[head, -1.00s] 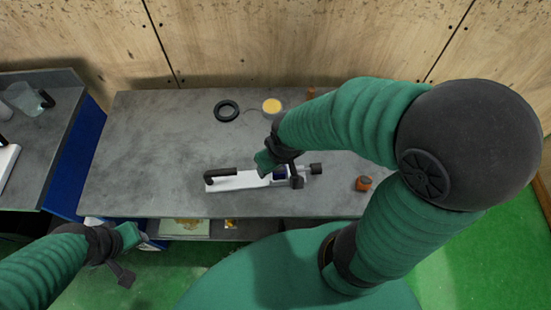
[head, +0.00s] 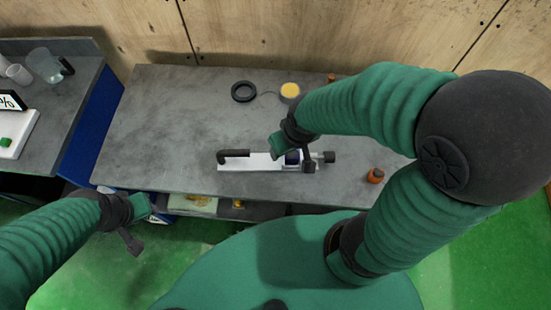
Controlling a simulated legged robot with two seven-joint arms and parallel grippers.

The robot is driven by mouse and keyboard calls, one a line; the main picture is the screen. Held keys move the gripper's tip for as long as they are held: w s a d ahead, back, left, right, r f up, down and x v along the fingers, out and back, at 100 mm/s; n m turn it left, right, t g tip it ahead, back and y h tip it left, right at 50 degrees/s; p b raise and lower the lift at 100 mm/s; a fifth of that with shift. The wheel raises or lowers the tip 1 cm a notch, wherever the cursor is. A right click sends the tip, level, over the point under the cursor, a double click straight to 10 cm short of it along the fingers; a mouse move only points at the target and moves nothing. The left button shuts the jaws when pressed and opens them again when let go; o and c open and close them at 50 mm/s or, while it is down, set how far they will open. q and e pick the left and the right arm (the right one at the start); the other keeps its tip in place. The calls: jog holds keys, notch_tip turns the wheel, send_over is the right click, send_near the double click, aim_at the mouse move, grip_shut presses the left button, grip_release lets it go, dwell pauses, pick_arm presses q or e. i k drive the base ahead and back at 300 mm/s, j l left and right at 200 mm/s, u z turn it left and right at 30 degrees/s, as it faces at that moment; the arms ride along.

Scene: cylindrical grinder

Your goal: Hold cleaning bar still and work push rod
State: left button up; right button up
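The cleaning bar (head: 258,164) is a long white bar lying on the grey table, with a black handle (head: 234,154) at its left end. A thin rod with a dark knob (head: 329,157) sticks out at its right end; it looks like the push rod. My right gripper (head: 293,152) is over the bar's right part, its fingers apart on either side of a dark blue piece (head: 292,158). Whether they touch the bar is unclear. My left gripper (head: 136,224) is open and empty, below the table's front left edge.
A black ring (head: 244,91) and a yellow-topped round item (head: 290,91) lie at the back of the table (head: 160,120). An orange-brown item (head: 376,176) stands at the right. A side bench (head: 60,120) with cups is at left. The table's left half is clear.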

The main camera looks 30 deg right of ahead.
aim_at(328, 157)
jog(key=z, duration=1.55)
jog(key=k+u, duration=0.35)
jog(key=u, duration=0.15)
